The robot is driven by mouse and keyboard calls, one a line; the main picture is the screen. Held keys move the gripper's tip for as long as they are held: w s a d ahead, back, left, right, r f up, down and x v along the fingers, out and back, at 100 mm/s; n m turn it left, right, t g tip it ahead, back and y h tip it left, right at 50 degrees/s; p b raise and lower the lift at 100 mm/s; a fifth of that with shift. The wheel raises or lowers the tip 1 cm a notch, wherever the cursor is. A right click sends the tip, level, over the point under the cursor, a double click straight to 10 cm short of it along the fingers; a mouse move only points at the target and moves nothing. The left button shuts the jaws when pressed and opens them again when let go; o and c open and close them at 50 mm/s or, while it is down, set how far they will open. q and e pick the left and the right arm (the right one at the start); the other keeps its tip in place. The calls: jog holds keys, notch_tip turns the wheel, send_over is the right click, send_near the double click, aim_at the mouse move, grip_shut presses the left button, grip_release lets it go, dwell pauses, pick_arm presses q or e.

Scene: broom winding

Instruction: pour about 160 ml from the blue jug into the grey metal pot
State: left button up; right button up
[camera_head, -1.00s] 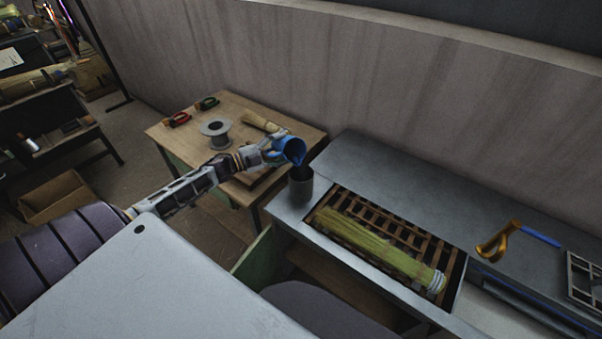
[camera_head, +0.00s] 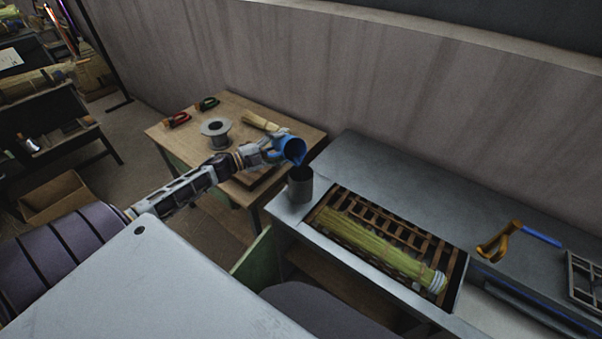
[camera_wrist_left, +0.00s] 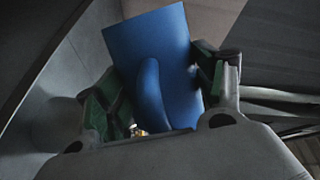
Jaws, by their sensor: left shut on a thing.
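The blue jug (camera_head: 292,149) is tilted, its mouth toward the right, just above the grey metal pot (camera_head: 301,187). My left gripper (camera_head: 272,151) is shut on the jug. In the left wrist view the jug's blue side and handle (camera_wrist_left: 152,95) show between the fingers of my left gripper (camera_wrist_left: 158,95). The pot stands upright at the left end of the grey bench. A dark bluish area shows between the jug's lip and the pot's mouth; I cannot make out a clear stream. The pot's inside is dark and its level cannot be told. My right gripper is not in view.
A bundle of broom straw (camera_head: 385,250) lies on a slatted rack right of the pot. A wooden table (camera_head: 240,110) behind the arm holds a wire spool (camera_head: 216,133), pliers and a small brush. A yellow-and-blue tool (camera_head: 500,240) lies on the bench at right.

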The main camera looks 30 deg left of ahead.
pick_arm(q)
jog(key=shift+r, duration=0.15)
dwell(0.5)
jog(key=f+n+p, duration=0.1)
jog(key=n, duration=0.1)
jog(key=shift+f+n+p, duration=0.3)
jog(key=shift+p, duration=0.1)
jog(key=shift+r+n+p, duration=0.25)
jog(key=shift+n+p, duration=0.05)
jog(key=shift+p, duration=0.25)
jog(key=shift+r, duration=0.1)
jog(key=shift+r+n+p, duration=0.4)
jog(key=shift+n+p, duration=0.1)
jog(key=shift+p, duration=0.35)
jog(key=shift+f+n, duration=0.4)
jog(key=shift+f, duration=0.15)
